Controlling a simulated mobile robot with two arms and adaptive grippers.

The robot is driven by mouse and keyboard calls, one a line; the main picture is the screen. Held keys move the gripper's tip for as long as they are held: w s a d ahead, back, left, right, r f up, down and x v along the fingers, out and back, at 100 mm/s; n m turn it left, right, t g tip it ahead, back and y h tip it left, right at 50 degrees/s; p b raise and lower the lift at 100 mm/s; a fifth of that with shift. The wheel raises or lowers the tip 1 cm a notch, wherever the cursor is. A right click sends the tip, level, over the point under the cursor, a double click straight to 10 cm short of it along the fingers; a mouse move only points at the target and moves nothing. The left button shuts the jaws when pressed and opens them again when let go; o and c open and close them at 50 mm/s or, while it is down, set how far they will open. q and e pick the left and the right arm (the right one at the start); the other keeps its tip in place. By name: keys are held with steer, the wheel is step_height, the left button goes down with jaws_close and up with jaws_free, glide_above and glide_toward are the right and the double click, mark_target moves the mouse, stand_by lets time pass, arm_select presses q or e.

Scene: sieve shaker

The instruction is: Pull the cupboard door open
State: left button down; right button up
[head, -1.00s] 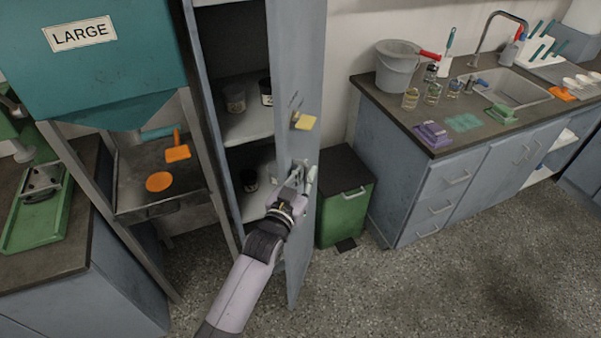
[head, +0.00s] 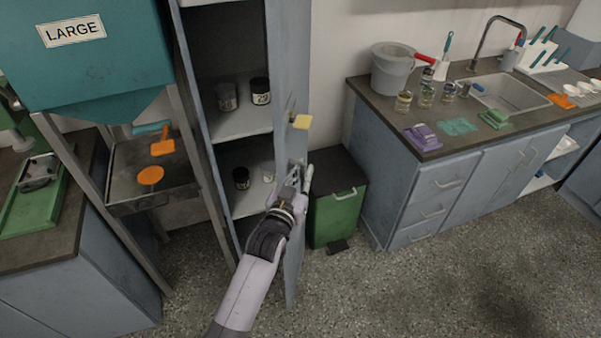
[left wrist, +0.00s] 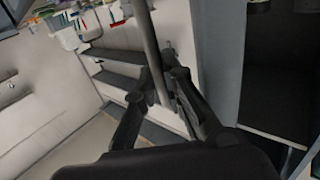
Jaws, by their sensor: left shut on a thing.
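The tall grey cupboard door (head: 284,75) stands open in the head view, swung out and seen at a steep angle. My left gripper (head: 300,178) is at the door's outer edge, below a yellow tag (head: 300,121), with a finger showing on each side. It is shut on the door. In the left wrist view, a thin grey bar (left wrist: 150,45), apparently the door seen edge-on, runs between the fingers (left wrist: 162,95). The cupboard (head: 238,124) shows dark jars on its shelves. My right gripper is not in view.
A green bin (head: 335,215) with a black lid stands just right of the door. The sink counter (head: 390,108) is further right. A steel stand (head: 120,205) under the teal LARGE hopper (head: 110,60) is close on the left. Open floor (head: 400,290) lies in front.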

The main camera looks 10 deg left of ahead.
arm_select(q)
steer(key=c, duration=2.1)
jaws_free()
steer(key=shift+d+r, duration=0.4)
steer(key=shift+d, duration=0.3)
steer(key=shift+o, duration=0.7)
steer(key=shift+w+d, duration=0.1)
steer(key=shift+d, duration=0.3)
steer(key=shift+w+a+f, duration=0.1)
steer(key=shift+w+a, duration=0.05)
steer(key=shift+a, duration=0.15)
steer(key=shift+f, duration=0.1)
steer(key=s+a, duration=0.2)
steer(key=s, duration=1)
steer(key=shift+a, duration=0.3)
